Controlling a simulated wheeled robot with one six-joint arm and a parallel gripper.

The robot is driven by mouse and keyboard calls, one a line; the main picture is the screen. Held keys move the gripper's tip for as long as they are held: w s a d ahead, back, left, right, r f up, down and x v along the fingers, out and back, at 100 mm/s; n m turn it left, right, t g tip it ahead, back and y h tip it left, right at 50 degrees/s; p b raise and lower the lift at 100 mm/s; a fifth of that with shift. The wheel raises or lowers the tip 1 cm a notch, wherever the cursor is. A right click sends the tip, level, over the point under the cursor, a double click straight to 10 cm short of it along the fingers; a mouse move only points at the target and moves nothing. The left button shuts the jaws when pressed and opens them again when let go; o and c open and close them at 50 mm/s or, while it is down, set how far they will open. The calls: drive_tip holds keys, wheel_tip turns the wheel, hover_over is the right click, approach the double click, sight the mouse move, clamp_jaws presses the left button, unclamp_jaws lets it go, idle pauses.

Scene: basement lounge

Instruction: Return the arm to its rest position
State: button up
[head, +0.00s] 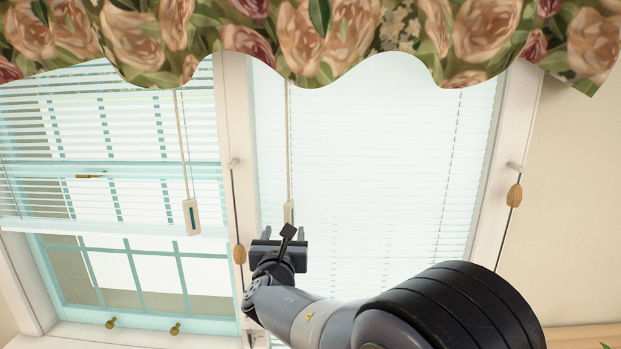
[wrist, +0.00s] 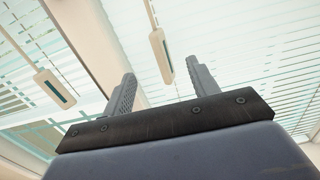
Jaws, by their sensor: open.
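My gripper (head: 284,240) is raised in front of the window, near the post between the two blinds. In the wrist view its two fingers (wrist: 158,85) stand apart with nothing between them. My arm reaches up from the lower right of the head view. The right blind (head: 390,170) is lowered behind the gripper and arm. The pull (head: 289,212) on its cord is just above the gripper in the head view, partly hidden; it also shows beyond the fingers in the wrist view (wrist: 161,55). I cannot tell whether the gripper touches it.
The left blind (head: 100,150) is partly raised above the window panes, with its own pull (head: 191,216) hanging free. Wooden cord knobs hang at the post (head: 239,254) and at the right (head: 514,195). A floral valance (head: 300,35) spans the top. Bare wall (head: 570,200) is at the right.

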sight(290, 213)
drive_tip(key=w, duration=0.3)
drive_tip(key=w+p, duration=0.1)
drive_tip(key=w, duration=0.3)
drive_tip(key=w+p, duration=0.1)
drive_tip(key=w, duration=0.2)
drive_tip(key=shift+w+d+f, duration=0.2)
drive_tip(key=shift+w+f, duration=0.05)
drive_tip(key=shift+n+y+b, duration=0.3)
drive_tip(key=shift+y+b, duration=0.2)
drive_tip(key=shift+b, duration=0.35)
drive_tip(key=shift+r+b, duration=0.1)
drive_tip(key=shift+b, duration=0.3)
drive_tip(key=n+y+b, duration=0.2)
drive_tip(key=y+b, duration=0.1)
drive_tip(key=b, duration=0.5)
drive_tip(key=shift+d, duration=0.15)
drive_tip(key=shift+r+y+b, duration=0.2)
drive_tip(key=shift+y+b, duration=0.1)
drive_tip(key=shift+b, duration=0.8)
